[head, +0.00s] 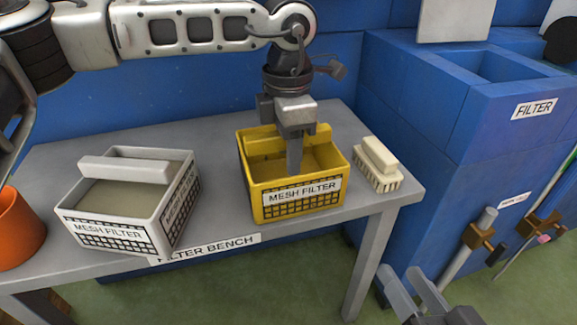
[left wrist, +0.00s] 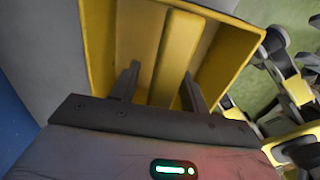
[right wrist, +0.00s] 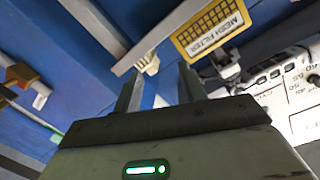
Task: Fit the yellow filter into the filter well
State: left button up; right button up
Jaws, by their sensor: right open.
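The yellow mesh filter (head: 258,200), an open box with a bar handle, sits on the grey filter bench (head: 225,115). My left gripper (head: 294,160) reaches down into it from above. In the left wrist view my left gripper (left wrist: 160,88) has its fingers apart on either side of the yellow handle (left wrist: 176,50), with a gap beside it. The filter well (head: 505,64) is a rectangular opening in the top of the blue housing at right, labelled FILTER. My right gripper (head: 412,290) is open and empty, low in front of the bench; it also shows in the right wrist view (right wrist: 160,90).
A white mesh filter (head: 105,228) filled with greyish material stands on the bench at left. A cream brush (head: 378,165) lies right of the yellow filter. An orange container (head: 18,230) is at far left. Levers (head: 478,235) stand before the blue housing (head: 430,110).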

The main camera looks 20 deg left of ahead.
pick_arm(q)
grip_shut()
jog(key=shift+r, duration=0.15)
